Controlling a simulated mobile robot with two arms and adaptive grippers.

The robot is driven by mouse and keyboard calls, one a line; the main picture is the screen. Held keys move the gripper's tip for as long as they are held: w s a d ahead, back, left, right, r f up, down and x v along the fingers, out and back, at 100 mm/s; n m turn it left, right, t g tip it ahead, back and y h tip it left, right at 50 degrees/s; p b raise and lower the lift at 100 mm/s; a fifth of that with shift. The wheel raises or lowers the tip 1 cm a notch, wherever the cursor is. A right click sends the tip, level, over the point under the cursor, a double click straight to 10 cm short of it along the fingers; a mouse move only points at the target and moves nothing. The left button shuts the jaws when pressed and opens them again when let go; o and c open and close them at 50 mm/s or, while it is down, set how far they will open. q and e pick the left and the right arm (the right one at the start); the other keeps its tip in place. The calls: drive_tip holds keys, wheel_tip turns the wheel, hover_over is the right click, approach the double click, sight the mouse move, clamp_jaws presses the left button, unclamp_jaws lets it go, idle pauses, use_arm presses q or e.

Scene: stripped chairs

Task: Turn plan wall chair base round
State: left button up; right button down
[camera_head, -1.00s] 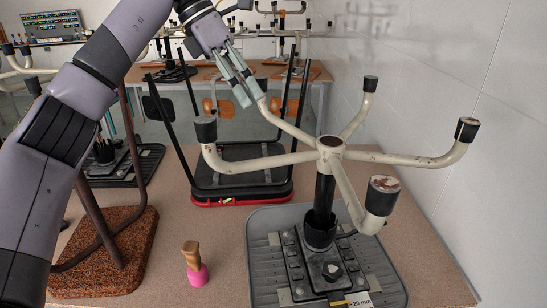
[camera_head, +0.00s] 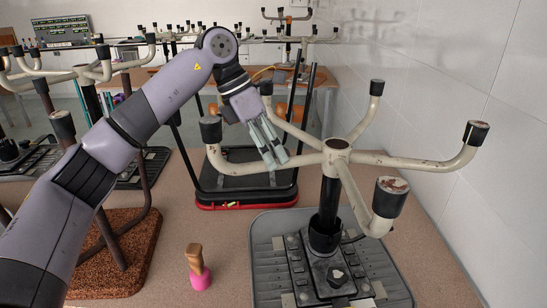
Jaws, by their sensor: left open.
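The chair base (camera_head: 336,152) is a worn cream star of several curved legs with black end caps, upside down on a black post (camera_head: 326,205). The post stands upright in a black holder on a grey ribbed tray (camera_head: 265,250). My left gripper (camera_head: 275,160) is open and points down. Its fingers overlap the left leg (camera_head: 235,165) in the picture, left of the hub, with the back leg (camera_head: 290,128) just behind. I cannot tell whether they touch. My right gripper is out of view.
A white wall (camera_head: 460,70) runs close along the right, near the right leg's cap. A black frame on a red-edged base (camera_head: 250,200) stands behind. A pink-bottomed wooden-handled tool (camera_head: 197,268) stands at front left. A brown cork-like slab (camera_head: 125,240) lies farther left.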

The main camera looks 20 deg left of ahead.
use_arm(q)
drive_tip(key=shift+x, duration=1.1)
drive_tip(key=shift+c, duration=0.6)
clamp_jaws()
